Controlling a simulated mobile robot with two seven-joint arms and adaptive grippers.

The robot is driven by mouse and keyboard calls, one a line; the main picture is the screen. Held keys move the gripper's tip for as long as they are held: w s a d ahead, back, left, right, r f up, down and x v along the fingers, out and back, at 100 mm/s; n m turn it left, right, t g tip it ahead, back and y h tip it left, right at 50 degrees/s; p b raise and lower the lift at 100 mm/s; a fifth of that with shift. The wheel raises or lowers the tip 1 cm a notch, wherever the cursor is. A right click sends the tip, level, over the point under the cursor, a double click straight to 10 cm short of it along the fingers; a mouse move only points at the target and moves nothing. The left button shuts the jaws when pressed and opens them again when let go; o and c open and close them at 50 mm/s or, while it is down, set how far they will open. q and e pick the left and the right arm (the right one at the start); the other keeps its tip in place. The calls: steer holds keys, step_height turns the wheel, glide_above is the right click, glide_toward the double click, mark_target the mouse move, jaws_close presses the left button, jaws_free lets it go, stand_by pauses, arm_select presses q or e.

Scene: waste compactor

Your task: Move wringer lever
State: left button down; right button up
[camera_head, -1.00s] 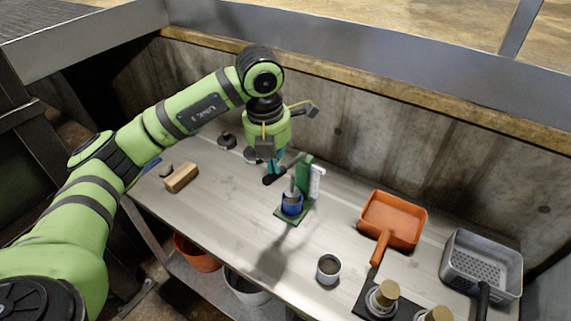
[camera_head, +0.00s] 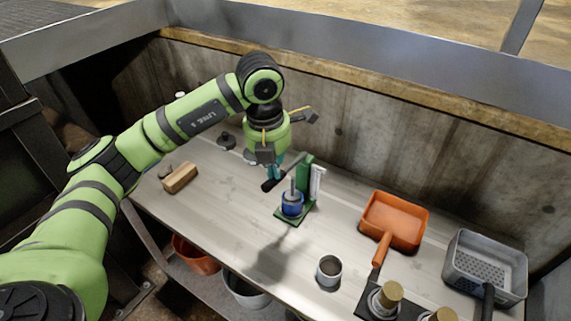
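The wringer (camera_head: 303,176) is a green stand with a white strip, standing on the table in the middle of the view. A blue cup (camera_head: 291,205) sits on its green base. Its lever (camera_head: 268,186) has a black handle end that sticks out to the left, tilted down. My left gripper (camera_head: 276,166) points down from above, with teal fingers right beside or behind the lever. I cannot tell whether they touch it. The fingers overlap, so their opening is hidden. My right gripper is not in view.
An orange dustpan-like scoop (camera_head: 393,219), a grey perforated basin (camera_head: 486,265) and a metal cup (camera_head: 329,270) stand to the right and front. A wooden block (camera_head: 180,178) lies at left. A concrete wall (camera_head: 400,150) closes the back.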

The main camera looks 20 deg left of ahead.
mark_target(270, 182)
arm_select(q)
steer(key=shift+f+b, duration=1.95)
steer(key=shift+f, duration=0.4)
steer(key=shift+f+b, duration=0.35)
steer(key=shift+f, duration=0.1)
steer(key=shift+r, duration=0.15)
steer(key=shift+s+a+r+p, duration=0.1)
steer(key=shift+s+r+p, duration=0.25)
steer(key=shift+r, duration=0.15)
steer(key=shift+s+r+p, duration=0.25)
steer(key=shift+r+p, duration=0.05)
steer(key=shift+r, duration=0.2)
steer(key=shift+s+r+p, duration=0.15)
steer(key=shift+r+p, duration=0.85)
steer(key=shift+r, duration=0.5)
steer(key=shift+s+r+p, duration=0.15)
steer(key=shift+r+p, duration=0.8)
steer(key=shift+r, duration=0.5)
steer(key=shift+f, duration=0.15)
